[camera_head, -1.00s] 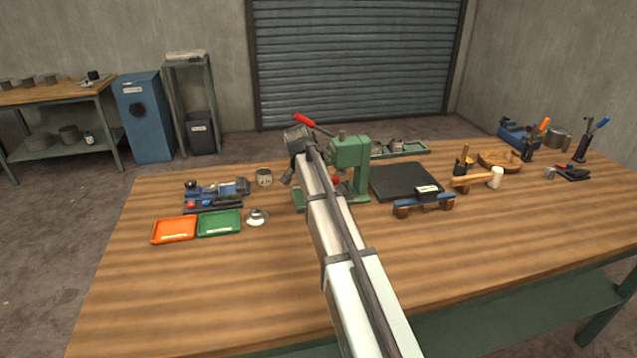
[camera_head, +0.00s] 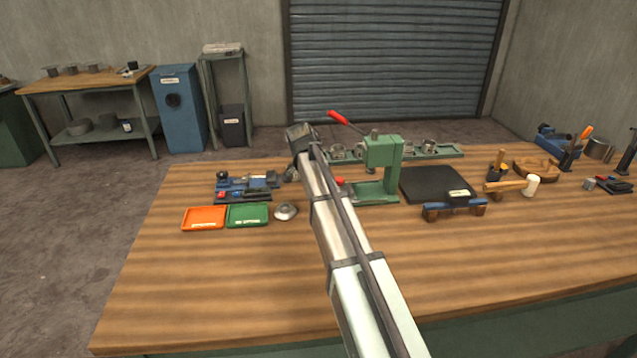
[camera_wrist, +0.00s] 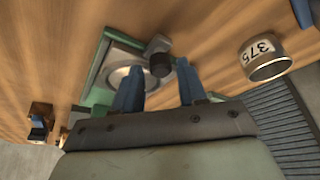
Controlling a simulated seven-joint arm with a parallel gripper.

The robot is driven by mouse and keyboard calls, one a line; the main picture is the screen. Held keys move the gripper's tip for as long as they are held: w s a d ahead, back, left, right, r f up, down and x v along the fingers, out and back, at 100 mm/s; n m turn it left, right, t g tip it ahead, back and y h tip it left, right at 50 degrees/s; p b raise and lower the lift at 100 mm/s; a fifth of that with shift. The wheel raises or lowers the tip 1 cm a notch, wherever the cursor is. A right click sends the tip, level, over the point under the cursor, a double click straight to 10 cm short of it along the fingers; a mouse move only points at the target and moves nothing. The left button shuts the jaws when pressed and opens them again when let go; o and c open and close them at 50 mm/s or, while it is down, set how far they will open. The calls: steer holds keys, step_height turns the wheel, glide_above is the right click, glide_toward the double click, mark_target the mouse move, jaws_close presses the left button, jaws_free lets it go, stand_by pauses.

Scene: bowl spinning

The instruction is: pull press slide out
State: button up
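The green press (camera_head: 383,152) stands upright on the bench, right of my arm's end. Its red lever (camera_head: 345,119) points up and left, and a red knob (camera_head: 340,181) shows low on its left. In the wrist view, a round metal plate (camera_wrist: 123,79) lies in the green base (camera_wrist: 100,68). A dark round knob (camera_wrist: 160,64) on a grey piece stands beside the plate. My gripper (camera_wrist: 160,73) is open, its two blue fingers apart. The knob appears between the fingertips; I cannot tell its depth or any contact. In the head view my arm hides part of the press base.
A metal cup marked 375 (camera_wrist: 266,60) stands to the right in the wrist view. An orange tray (camera_head: 204,218), a green tray (camera_head: 247,216) and a small metal bowl (camera_head: 286,211) lie left of my arm. A black mat (camera_head: 436,183) lies right of the press. The front bench is clear.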

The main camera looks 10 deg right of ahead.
steer(key=shift+o, duration=0.6)
steer(key=v, duration=1.3)
steer(key=shift+r, duration=0.35)
steer(key=shift+s+a, duration=0.1)
steer(key=shift+s, duration=0.05)
